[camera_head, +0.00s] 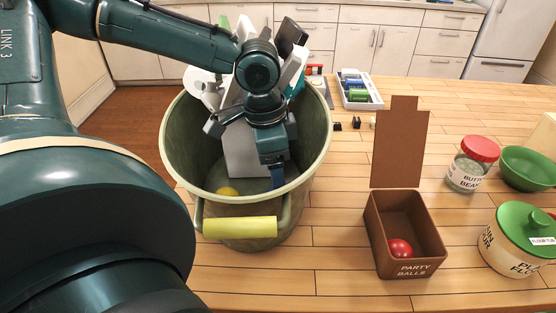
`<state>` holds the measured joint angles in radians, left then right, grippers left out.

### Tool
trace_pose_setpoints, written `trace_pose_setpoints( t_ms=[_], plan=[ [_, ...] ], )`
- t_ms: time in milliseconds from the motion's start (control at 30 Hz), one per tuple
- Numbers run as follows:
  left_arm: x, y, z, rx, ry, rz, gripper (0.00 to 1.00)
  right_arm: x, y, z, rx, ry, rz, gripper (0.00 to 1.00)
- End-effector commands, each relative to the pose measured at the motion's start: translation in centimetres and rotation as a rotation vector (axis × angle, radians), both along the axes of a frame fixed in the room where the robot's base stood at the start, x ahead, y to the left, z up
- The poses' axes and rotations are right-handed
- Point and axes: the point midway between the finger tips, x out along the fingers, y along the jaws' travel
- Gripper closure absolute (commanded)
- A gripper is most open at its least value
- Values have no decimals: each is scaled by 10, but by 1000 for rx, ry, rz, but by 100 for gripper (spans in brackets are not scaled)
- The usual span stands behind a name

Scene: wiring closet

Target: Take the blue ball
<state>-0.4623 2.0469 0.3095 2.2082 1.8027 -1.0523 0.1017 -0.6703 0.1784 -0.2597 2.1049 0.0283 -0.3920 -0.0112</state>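I do not see a blue ball in this view. My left gripper (277,177) reaches down into a large olive-green bucket (180,150) from above. Its fingertips are low inside the bucket, and I cannot tell whether they are open or shut, or whether they hold anything. A yellow ball (227,191) lies at the bottom of the bucket, left of the gripper. A brown box marked "PARTY BALLS" (416,269) stands open to the right, with a red ball (400,249) inside. My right gripper is not in view.
Grey and white items (240,152) crowd the bucket, some rising above its rim. A jar with a red lid (467,172), a green bowl (527,168) and a flour tub (512,248) stand at the right. A white tray (372,104) is behind. Wooden tabletop is clear around the box.

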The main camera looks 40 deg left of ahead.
Motion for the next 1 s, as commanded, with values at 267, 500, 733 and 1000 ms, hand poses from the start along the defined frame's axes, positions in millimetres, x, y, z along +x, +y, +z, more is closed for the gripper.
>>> trace_pose_setpoints(
  t_ms=[267,500,733,1000],
  plan=[
    [2,-2,-30,0,-1,0,25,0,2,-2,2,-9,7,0],
    [-5,-4,-62,1,2,-3,25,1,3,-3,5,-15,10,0],
    [-2,-6,-81,0,-3,-1,25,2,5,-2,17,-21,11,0],
    [-1,-6,-80,-1,-4,-1,30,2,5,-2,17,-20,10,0]
  ],
)
